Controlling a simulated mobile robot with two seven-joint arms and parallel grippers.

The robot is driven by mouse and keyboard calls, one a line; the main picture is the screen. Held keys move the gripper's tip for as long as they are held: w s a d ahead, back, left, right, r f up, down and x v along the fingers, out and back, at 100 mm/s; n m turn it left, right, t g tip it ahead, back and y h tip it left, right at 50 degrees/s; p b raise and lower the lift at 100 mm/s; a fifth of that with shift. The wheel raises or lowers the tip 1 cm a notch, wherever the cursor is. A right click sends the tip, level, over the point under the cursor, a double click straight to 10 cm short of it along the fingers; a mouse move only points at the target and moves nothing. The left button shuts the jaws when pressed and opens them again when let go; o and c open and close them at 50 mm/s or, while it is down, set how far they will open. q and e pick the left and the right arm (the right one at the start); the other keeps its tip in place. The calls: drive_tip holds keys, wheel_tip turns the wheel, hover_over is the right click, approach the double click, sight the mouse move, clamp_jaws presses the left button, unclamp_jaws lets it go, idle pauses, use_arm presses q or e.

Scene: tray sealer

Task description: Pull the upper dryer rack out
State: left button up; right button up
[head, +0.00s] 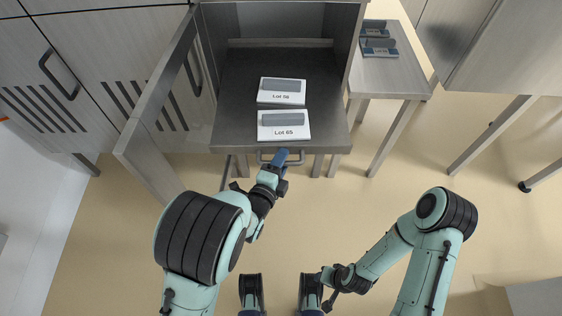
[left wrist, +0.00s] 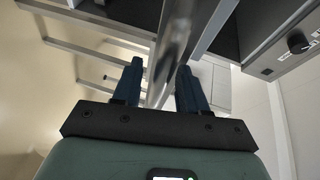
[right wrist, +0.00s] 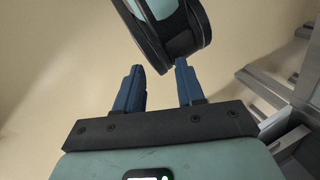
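A dark grey dryer rack (head: 235,105) shows at the cabinet, with a bar handle (head: 299,162) along its front edge. Two white packs lie on it, Lot 56 (head: 281,99) and Lot 65 (head: 284,134). My left gripper (head: 282,156) is at the handle; its fingers hide part of the bar. In the left wrist view a shiny metal bar (left wrist: 172,50) passes between the fingers, which stand apart with a gap. My right gripper (right wrist: 160,80) is open and empty, low in the head view beside my base. Anything below this rack is hidden.
The cabinet door (head: 160,110) stands open to the left of the rack. A side table (head: 385,75) with dark-topped packs (head: 379,47) is at the right. Another table (head: 500,60) stands further right. The floor (head: 330,215) in front is clear.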

use_arm(q)
drive_tip(key=p+v, duration=1.3)
drive_tip(key=p, duration=0.2)
use_arm(e)
drive_tip(key=s+a+r+g, duration=0.1)
drive_tip(key=s+r, duration=0.1)
drive_tip(key=r, duration=0.5)
drive_tip(key=s+a+r+g, duration=0.1)
drive_tip(key=s+r, duration=0.2)
drive_tip(key=r, duration=0.5)
drive_tip(key=shift+n+y, duration=0.3)
use_arm(q)
drive_tip(key=shift+s+r, duration=0.1)
drive_tip(key=shift+s, duration=0.05)
use_arm(e)
drive_tip(key=shift+f, duration=0.1)
